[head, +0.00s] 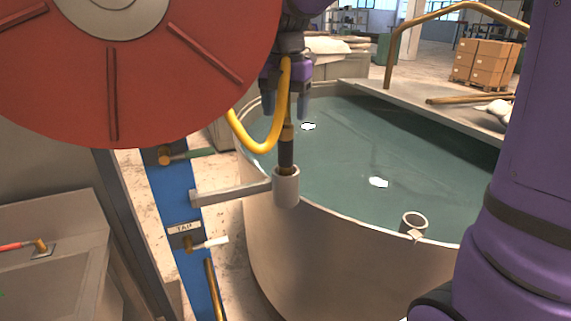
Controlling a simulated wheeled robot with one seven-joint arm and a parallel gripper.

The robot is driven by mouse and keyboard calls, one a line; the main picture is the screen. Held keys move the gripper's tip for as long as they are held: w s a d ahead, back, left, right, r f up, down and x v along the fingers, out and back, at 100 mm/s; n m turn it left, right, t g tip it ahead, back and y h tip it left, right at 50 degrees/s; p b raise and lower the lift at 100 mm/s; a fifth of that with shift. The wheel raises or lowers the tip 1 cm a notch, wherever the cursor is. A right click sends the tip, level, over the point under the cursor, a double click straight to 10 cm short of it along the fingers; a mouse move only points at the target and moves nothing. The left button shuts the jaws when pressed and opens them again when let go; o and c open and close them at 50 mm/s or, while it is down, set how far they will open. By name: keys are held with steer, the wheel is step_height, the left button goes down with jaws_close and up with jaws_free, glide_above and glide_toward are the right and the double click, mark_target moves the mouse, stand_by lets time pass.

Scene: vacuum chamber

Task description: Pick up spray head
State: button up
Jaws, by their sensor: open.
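The spray head (287,150) is a dark upright nozzle with a brass collar at its top. Its lower end stands in a pale cup-shaped holder (286,190) on a bracket beside the round tank. A yellow hose (262,145) loops down and back up to the top of the spray head. My gripper (285,108) points down from above, purple and open. Its two fingers show on either side of the hose and the brass upper part. I cannot tell whether they touch it.
A large round tank (330,260) of greenish water stands just behind. A big red hose reel (190,70) fills the upper left. A blue post (172,195) with taps stands left of the holder. An empty ring holder (414,222) sits on the tank rim. Boxes (485,65) are stacked far back.

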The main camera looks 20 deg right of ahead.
mark_target(286, 130)
steer(key=shift+s+f, duration=0.15)
steer(key=shift+f, duration=2.35)
jaws_close()
